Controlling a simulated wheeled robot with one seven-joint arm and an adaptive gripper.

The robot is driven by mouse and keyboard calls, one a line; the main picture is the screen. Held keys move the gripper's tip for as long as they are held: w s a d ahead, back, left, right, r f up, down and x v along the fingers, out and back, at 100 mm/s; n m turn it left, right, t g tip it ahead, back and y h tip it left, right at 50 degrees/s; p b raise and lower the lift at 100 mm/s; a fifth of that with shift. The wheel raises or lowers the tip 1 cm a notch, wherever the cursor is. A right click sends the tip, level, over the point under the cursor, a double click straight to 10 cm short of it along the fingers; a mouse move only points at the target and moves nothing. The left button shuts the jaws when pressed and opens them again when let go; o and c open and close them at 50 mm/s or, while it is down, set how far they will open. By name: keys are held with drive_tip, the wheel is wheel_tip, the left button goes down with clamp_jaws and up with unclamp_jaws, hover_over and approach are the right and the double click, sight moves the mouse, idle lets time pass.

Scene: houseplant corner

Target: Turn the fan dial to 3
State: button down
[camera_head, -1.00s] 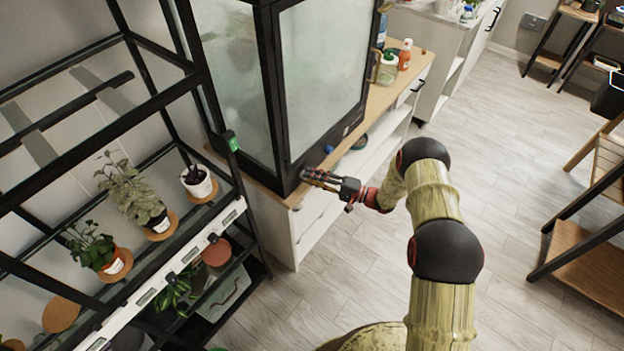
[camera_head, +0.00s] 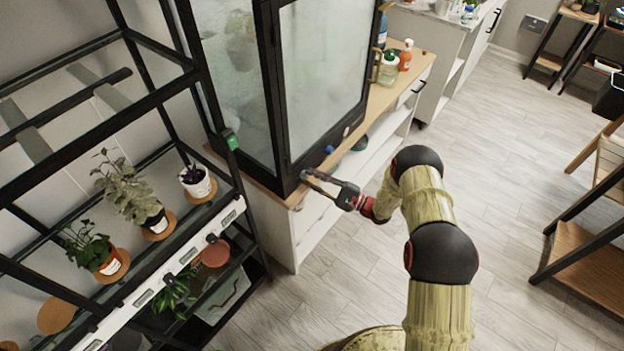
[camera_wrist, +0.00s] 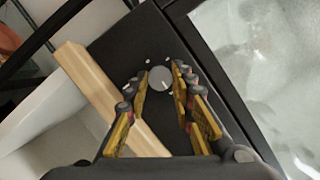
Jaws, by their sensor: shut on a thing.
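The round grey fan dial (camera_wrist: 160,80) sits on the black base panel of the glass cabinet (camera_wrist: 122,50). Small white marks show on the panel near the dial; its numbers are too small to read. In the wrist view my gripper (camera_wrist: 163,76) has its yellow-and-black fingers on either side of the dial, shut on it. In the head view my gripper (camera_head: 305,175) reaches the lower front corner of the glass cabinet (camera_head: 285,130). The dial is hidden there by the fingers.
The cabinet stands on a wood-topped white cupboard (camera_head: 410,75) with bottles (camera_head: 388,68) at its far end. A black shelf rack (camera_head: 250,215) with potted plants (camera_head: 130,190) stands close on the left. The floor (camera_head: 500,170) to the right is open.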

drive_tip(key=c, duration=1.5)
unclamp_jaws()
drive_tip(key=v, duration=1.2)
drive_tip(key=shift+f, duration=0.15)
